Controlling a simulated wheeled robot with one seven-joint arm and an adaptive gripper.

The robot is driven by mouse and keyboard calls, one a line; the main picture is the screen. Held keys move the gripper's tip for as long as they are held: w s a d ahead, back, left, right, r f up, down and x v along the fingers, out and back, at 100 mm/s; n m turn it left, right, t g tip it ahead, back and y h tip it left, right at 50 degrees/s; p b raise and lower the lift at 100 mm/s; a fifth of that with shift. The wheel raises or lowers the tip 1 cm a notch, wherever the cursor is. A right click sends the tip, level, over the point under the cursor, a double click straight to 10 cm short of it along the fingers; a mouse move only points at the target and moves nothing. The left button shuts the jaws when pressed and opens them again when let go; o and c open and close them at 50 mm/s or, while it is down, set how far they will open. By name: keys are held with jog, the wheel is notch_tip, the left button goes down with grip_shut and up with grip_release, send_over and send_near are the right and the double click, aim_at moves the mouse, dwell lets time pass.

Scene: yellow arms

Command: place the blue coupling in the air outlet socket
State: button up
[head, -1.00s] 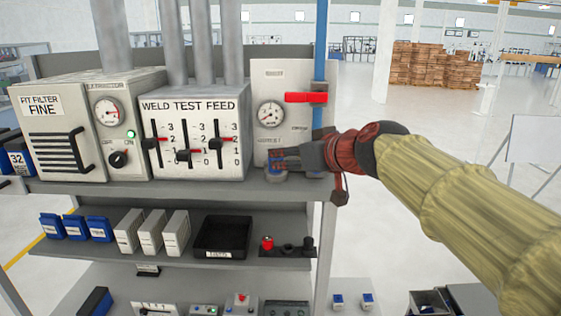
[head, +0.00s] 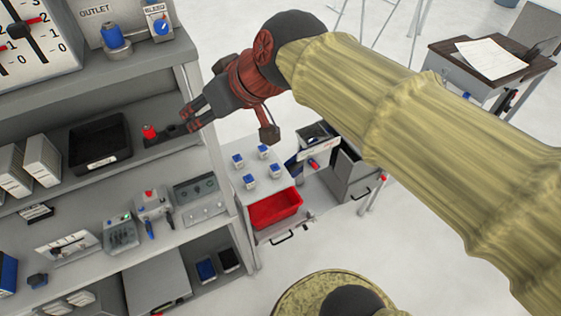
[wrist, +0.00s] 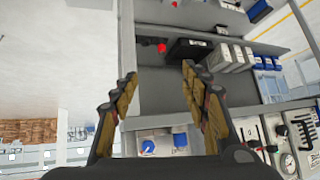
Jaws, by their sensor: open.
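The blue coupling (head: 112,36) stands upright at the grey socket under the OUTLET label, at the upper left of the head view. Whether it is fully seated cannot be told. In the wrist view, which is upside down, the blue coupling (wrist: 180,140) shows beyond my fingers. My gripper (head: 185,118) is apart from it, lower and to the right, near the right end of the middle shelf. Its two fingers (wrist: 160,75) are spread with nothing between them.
A red coupling (head: 150,132) on a dark rack is close to my fingertips, beside a black tray (head: 100,160). A blue BLEED knob (head: 161,25) is right of the outlet. A cabinet with a red drawer (head: 277,208) stands below.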

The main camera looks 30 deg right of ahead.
jog(key=s+d+f+m+g+h, duration=0.1)
jog(key=s+d+f, duration=0.3)
jog(key=s+f, duration=0.3)
jog(key=s+d+f+m+g+h, duration=0.2)
jog(key=s+d+f, duration=0.2)
jog(key=s+f, duration=0.3)
jog(key=shift+s+f, duration=0.2)
jog(key=shift+f, duration=0.1)
notch_tip(320, 180, down, 26)
jog(key=b, duration=2.5)
jog(key=shift+r+b, duration=0.25)
jog(key=shift+b, duration=0.15)
jog(key=shift+r, duration=0.1)
jog(key=shift+c, duration=0.4)
